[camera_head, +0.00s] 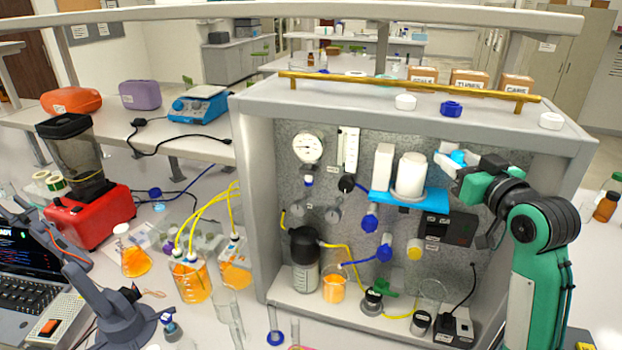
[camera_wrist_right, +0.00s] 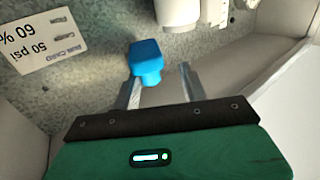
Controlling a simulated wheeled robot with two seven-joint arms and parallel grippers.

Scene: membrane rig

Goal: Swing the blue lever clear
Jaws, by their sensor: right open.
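The blue lever (camera_wrist_right: 147,58) shows its squared blue end in the right wrist view, in front of the grey speckled panel. In the head view a blue piece (camera_head: 458,157), which looks like the same lever, shows at the right side of the rig beside a white cylinder (camera_head: 410,175). My right gripper (camera_head: 462,172) reaches in from the right at this spot. In the right wrist view its jaws (camera_wrist_right: 161,82) are open, with the lever end at the fingertips, nearer the left finger. I cannot tell whether they touch. My left gripper is not in view.
The rig's right wall (camera_head: 557,200) stands close to my right arm. A blue shelf (camera_head: 408,199) and a dark box (camera_head: 447,229) sit just left of the gripper. In the wrist view a white label (camera_wrist_right: 42,42) is on the panel. Flasks and beakers stand below.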

